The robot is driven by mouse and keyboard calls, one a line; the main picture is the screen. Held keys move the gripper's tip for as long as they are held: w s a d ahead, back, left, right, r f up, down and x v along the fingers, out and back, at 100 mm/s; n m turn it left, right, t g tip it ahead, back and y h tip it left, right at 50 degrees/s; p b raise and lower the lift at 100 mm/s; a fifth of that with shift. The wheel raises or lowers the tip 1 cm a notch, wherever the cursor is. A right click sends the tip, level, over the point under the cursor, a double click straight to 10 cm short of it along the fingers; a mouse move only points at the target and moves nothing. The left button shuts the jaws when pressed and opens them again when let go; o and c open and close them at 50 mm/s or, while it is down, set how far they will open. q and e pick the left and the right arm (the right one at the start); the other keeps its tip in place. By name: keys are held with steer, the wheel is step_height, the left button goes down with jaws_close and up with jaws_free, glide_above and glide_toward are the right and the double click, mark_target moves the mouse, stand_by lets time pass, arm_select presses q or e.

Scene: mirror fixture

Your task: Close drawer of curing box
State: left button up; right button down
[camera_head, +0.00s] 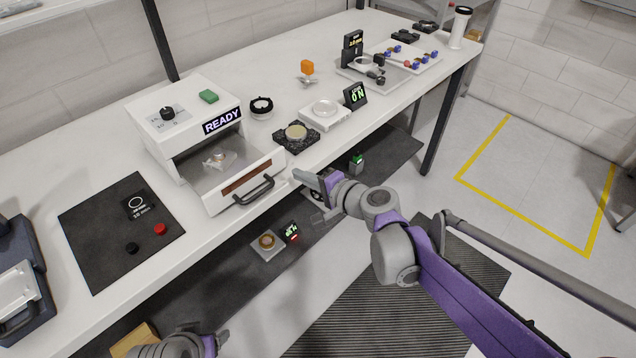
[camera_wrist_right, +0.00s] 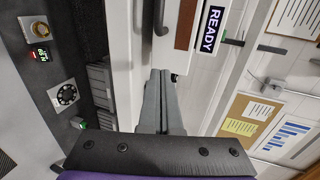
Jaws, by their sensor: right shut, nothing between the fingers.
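The white curing box (camera_head: 165,112) stands on the bench with a READY label on its front. Its drawer (camera_head: 215,198) is pulled out, with a small clear object (camera_head: 220,160) inside. The drawer front has a brown strip and a dark handle (camera_head: 254,191); the handle also shows at the top of the right wrist view (camera_wrist_right: 161,18). My right gripper (camera_head: 301,176) is shut and empty, just right of the drawer front and apart from the handle. Its closed fingers show in the wrist view (camera_wrist_right: 160,85). My left gripper (camera_head: 218,343) is only partly in view at the bottom edge.
A black mat (camera_head: 95,245) with a red and a black knob lies left of the box. A dark block with a disc (camera_head: 296,136) and a white scale (camera_head: 325,115) stand right of it, near the bench edge. A lower shelf (camera_head: 215,290) holds a small round part.

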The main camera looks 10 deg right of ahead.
mark_target(251, 147)
steer(key=x, duration=0.2)
steer(key=r+x, duration=0.1)
steer(key=x, duration=0.1)
steer(key=shift+w+a+f, duration=0.1)
steer(key=shift+w+a, duration=0.2)
steer(key=shift+w, duration=0.15)
steer(key=w+a, duration=0.3)
steer(key=w, duration=0.1)
steer(key=w+a, duration=0.3)
steer(key=w, duration=0.1)
steer(key=w+a+p, duration=0.1)
steer(key=w+a, duration=0.1)
steer(key=w, duration=0.2)
steer(key=shift+a, duration=0.4)
steer(key=shift+w+a, duration=0.15)
steer(key=shift+w, duration=0.05)
